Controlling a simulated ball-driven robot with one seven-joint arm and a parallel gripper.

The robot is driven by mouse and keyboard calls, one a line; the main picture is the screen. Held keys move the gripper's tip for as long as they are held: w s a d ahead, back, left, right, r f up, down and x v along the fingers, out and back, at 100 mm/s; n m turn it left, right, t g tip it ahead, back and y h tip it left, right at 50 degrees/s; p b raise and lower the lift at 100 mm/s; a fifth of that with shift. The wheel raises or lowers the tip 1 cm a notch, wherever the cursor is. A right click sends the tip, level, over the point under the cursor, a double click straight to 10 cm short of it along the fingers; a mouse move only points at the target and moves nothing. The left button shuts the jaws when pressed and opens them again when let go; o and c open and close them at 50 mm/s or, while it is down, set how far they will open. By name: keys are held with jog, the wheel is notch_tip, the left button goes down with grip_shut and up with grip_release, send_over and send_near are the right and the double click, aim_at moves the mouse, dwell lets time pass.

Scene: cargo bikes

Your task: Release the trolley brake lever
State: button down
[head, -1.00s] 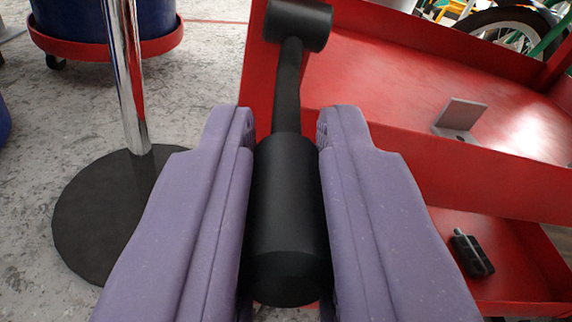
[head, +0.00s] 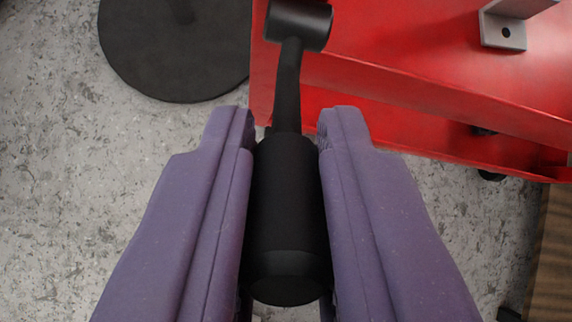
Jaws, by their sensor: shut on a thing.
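The black brake lever (head: 288,85) runs from a round black hub (head: 299,24) at the top of the head view down to a thick cylindrical grip (head: 286,215). My gripper (head: 286,135), with two purple fingers, is shut on the lever's grip, one finger on each side. The hub sits at the left edge of the red trolley (head: 400,95). The hub's fixing to the trolley is not clear from this view.
A round black base plate (head: 175,45) lies on the speckled grey floor (head: 70,210) at the upper left. A grey metal bracket (head: 503,32) is on the trolley at the upper right. A brown wooden-looking surface (head: 552,250) is at the right edge. Floor shows below the trolley.

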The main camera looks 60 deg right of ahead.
jog(key=shift+w+r+g, duration=0.2)
jog(key=shift+r+g, duration=0.05)
jog(key=shift+g, duration=0.15)
dwell(0.3)
jog(key=c, duration=1)
grip_release()
jog(key=shift+c, duration=0.2)
jog(key=shift+r, duration=0.1)
jog(key=p+v, duration=0.3)
jog(key=v, duration=0.4)
jog(key=shift+s+r, duration=0.15)
jog(key=shift+r, duration=0.15)
jog(key=shift+f, duration=0.1)
